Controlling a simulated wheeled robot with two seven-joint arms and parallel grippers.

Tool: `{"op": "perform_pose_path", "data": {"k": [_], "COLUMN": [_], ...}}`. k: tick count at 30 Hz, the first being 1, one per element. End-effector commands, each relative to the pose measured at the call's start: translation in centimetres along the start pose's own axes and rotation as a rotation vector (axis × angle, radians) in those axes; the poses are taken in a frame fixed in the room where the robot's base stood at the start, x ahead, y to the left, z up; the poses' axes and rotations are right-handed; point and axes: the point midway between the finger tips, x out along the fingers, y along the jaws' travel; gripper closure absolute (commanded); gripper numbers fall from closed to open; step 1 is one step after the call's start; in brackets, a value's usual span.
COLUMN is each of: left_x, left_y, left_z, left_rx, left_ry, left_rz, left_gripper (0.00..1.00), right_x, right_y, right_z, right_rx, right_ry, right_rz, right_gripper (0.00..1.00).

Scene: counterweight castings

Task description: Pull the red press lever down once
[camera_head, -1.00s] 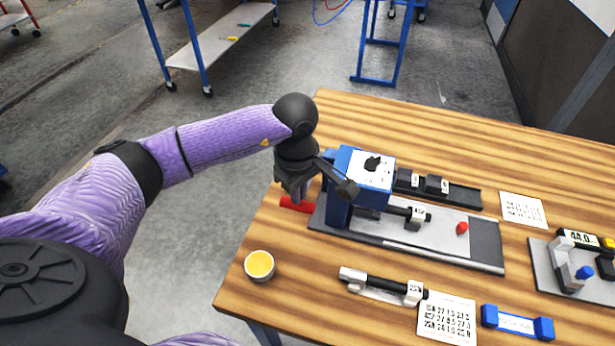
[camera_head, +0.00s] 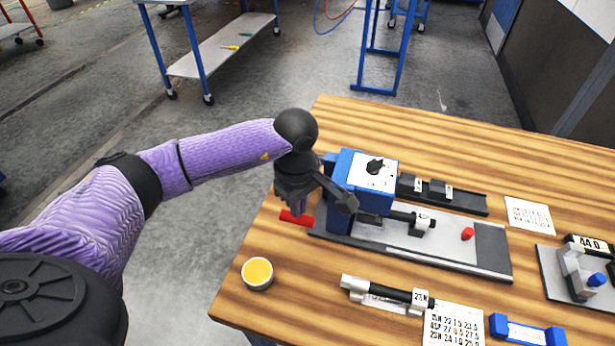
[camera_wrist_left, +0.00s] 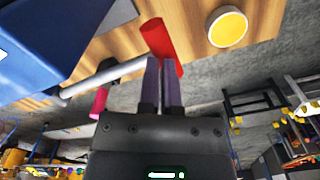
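The red press lever's handle (camera_head: 296,218) sticks out at the left side of the blue press (camera_head: 362,184), near the table's left edge. In the left wrist view the red handle (camera_wrist_left: 160,42) lies at my fingertips, and a silver rod (camera_wrist_left: 105,78) runs beside it from the blue press body (camera_wrist_left: 50,40). My left gripper (camera_head: 299,208) points down at the handle. In the left wrist view its two fingers (camera_wrist_left: 160,70) are almost together, with the handle wider than their gap and partly behind them. They look shut against it, not around it. My right gripper is out of view.
A yellow-filled cup (camera_head: 257,273) stands at the table's front left. A black-and-white cylinder (camera_head: 385,294), a printed sheet (camera_head: 453,325) and a blue holder (camera_head: 527,331) lie along the front. The press base (camera_head: 490,250) extends right.

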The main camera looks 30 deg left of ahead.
Motion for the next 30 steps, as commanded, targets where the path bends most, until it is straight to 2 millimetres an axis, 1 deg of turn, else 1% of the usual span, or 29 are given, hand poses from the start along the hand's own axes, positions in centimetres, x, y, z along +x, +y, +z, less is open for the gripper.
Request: {"op": "perform_pose_path", "data": {"k": [27, 30], "left_x": [-9.0, -9.6], "left_y": [0.0, 0.0], "left_z": [0.0, 0.0], "left_rx": [0.000, 0.000], "left_ry": [0.001, 0.000], "left_rz": [0.000, 0.000], "left_gripper": [1.00, 1.00], "right_x": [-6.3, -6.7], "right_y": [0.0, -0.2], "right_z": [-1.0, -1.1], "right_rx": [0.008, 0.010], "right_ry": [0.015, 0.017], "right_rz": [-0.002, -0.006], "right_gripper": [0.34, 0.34]}}
